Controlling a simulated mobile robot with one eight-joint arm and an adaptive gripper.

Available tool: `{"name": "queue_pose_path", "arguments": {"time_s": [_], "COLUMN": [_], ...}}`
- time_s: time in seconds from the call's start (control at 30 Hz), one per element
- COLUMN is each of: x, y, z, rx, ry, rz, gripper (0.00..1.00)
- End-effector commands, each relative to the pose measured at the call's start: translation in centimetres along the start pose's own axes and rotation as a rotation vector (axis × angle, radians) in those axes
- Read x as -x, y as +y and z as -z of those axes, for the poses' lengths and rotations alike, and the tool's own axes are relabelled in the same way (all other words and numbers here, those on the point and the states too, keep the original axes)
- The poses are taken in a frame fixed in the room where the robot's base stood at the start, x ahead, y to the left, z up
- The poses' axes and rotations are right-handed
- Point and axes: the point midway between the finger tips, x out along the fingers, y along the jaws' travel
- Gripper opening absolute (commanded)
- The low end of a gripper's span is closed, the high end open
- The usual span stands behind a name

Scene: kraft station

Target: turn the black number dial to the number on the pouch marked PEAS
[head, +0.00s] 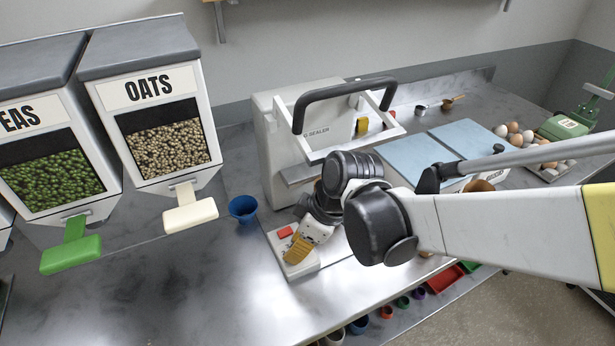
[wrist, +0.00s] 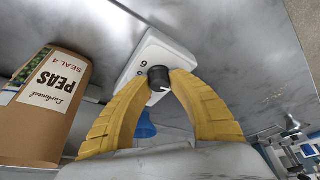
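The black number dial (wrist: 159,77) sits on a white panel (wrist: 150,52) in the wrist view, with a few dark digits beside it, one looking like a 6. The yellow fingers of my gripper (wrist: 161,76) are closed in on both sides of the dial and appear to touch it. The brown pouch (wrist: 45,112) at the left is labelled PEAS and SEAL 4. In the head view my gripper (head: 297,250) is over the white panel (head: 307,268) and hides the dial; the pouch is not clearly visible there.
The sealer (head: 275,140) with a black handle stands behind my gripper. A red button (head: 285,232) and a blue cup (head: 243,208) are close by. Dispensers of peas (head: 50,180) and oats (head: 165,140) hang at the left. The metal counter (head: 190,290) is clear at front left.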

Motion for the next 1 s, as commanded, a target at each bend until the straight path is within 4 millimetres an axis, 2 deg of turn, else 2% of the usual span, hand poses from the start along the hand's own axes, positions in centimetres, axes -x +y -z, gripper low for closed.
{"name": "queue_pose_path", "arguments": {"time_s": [0.57, 1.0], "x": [0.02, 0.03], "y": [-0.07, -0.13], "z": [-0.01, 0.01], "rx": [-0.066, -0.394], "ry": [0.000, -0.001], "rz": [-0.027, -0.164], "gripper": [0.00, 0.00]}}
